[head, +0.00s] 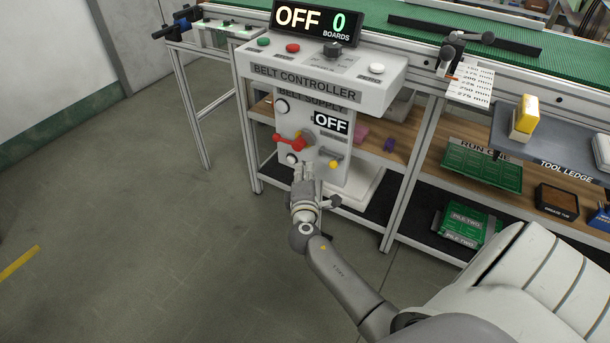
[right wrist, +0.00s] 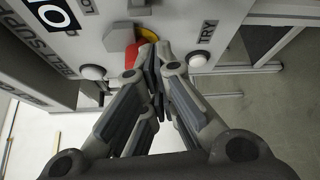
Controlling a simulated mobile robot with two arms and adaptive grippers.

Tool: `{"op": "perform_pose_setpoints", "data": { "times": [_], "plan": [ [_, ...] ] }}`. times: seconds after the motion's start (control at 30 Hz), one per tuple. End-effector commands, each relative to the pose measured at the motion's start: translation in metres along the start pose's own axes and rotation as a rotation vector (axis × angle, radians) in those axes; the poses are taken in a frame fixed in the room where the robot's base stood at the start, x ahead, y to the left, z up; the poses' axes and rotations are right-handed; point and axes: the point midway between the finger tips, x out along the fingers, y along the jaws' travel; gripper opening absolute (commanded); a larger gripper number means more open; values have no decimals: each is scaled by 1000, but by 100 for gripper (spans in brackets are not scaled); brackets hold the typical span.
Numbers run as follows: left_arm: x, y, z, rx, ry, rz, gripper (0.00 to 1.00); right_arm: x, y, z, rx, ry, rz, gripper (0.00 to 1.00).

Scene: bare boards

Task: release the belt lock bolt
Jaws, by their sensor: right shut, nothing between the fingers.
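The belt controller (head: 352,70) stands before me, with its belt supply panel (head: 312,110) below the desk. A red handle (head: 288,143) sits on that panel; its red part (right wrist: 139,50) shows in the right wrist view, partly hidden by my fingers. A grey fitting with a yellow end (head: 331,163) sits lower right of it; I cannot read which part is labelled as the lock bolt. My right gripper (head: 305,170) is shut and empty, its tips in front of the panel below the red handle. In the right wrist view the tips (right wrist: 150,58) overlap the red part.
White round buttons (head: 281,106) (head: 292,158) flank the handle. The supply display (head: 331,123) reads OFF, and the top display (head: 310,20) shows OFF and 0 boards. Shelves with green boards (head: 482,165) lie to the right, under the tool ledge (head: 540,145). The floor at left is clear.

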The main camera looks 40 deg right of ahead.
Motion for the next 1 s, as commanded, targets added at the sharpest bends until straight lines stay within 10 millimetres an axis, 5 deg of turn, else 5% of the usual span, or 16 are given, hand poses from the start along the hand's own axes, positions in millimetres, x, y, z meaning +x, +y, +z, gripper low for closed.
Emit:
{"op": "perform_pose_setpoints", "data": {
  "times": [0.1,0.4,1.0],
  "plan": [
    [-6,-2,20,-4,-90,-3,55,-37,-1,-1,1,5,-7,0],
    [-11,-4,37,-6,-168,-7,55,-88,-1,-1,1,5,-5,0],
    [-12,-4,38,-7,-175,-7,55,-97,0,-1,1,4,-3,0]
  ]
}}
